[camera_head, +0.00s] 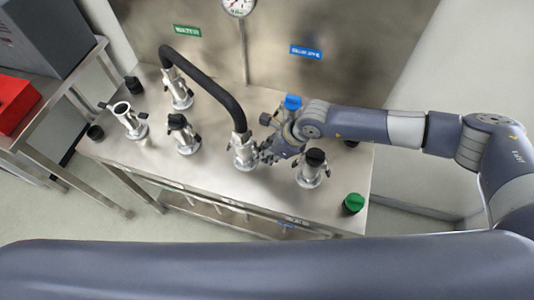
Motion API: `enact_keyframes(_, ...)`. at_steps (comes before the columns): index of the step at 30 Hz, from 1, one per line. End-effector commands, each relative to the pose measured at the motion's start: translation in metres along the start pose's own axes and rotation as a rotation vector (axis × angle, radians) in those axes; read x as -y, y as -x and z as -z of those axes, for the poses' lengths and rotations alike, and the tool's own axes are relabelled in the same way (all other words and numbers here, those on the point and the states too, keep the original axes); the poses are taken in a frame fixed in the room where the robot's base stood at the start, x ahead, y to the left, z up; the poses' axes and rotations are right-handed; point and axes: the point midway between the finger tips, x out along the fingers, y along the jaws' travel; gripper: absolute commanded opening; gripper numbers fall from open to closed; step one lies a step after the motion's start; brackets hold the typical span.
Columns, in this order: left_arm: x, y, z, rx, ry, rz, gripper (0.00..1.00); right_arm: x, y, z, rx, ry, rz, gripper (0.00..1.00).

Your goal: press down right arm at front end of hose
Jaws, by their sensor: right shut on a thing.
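A black hose (208,77) arches above the steel bench. Its back end meets a metal coupling (179,90) at the upper left. Its front end reaches a metal coupling (244,151) near the bench middle. My right gripper (266,152) is at the right side of this front coupling, low down, shut on a part there. The small lever arms of the coupling are mostly hidden by the gripper, so I cannot tell how they stand. My left gripper does not show.
Other couplings stand on the bench: an open one (128,119), and black-capped ones left (186,138) and right (311,170). A green cap (353,203) lies at the right front. A steel panel with a gauge (238,6) rises behind. A red box (16,105) is on the left table.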

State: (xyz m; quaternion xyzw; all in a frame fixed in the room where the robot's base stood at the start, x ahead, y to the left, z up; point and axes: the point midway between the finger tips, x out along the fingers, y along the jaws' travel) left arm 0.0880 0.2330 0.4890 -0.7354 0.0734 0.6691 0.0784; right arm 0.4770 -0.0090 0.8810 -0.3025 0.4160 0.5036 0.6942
Motion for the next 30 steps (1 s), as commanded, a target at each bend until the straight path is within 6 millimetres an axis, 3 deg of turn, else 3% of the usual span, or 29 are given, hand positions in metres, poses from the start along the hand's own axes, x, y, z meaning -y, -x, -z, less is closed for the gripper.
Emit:
enact_keyframes(3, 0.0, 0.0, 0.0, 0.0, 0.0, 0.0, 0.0, -0.001, 0.0, -0.002, 0.004, 0.001, -0.001, 0.0)
enact_keyframes(4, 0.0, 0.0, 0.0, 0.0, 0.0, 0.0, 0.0, -0.001, 0.0, -0.002, 0.004, 0.001, -0.001, 0.21)
enact_keyframes(6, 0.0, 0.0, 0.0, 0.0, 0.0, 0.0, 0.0, -0.001, 0.0, -0.002, 0.004, 0.001, -0.001, 0.37)
enact_keyframes(20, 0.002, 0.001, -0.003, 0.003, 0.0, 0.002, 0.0, 0.0, 0.009, -0.001, 0.001, 0.001, 0.0, 0.37)
enact_keyframes(30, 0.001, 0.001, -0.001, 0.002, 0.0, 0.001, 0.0, 0.001, 0.076, -0.002, 0.003, 0.001, 0.001, 0.37)
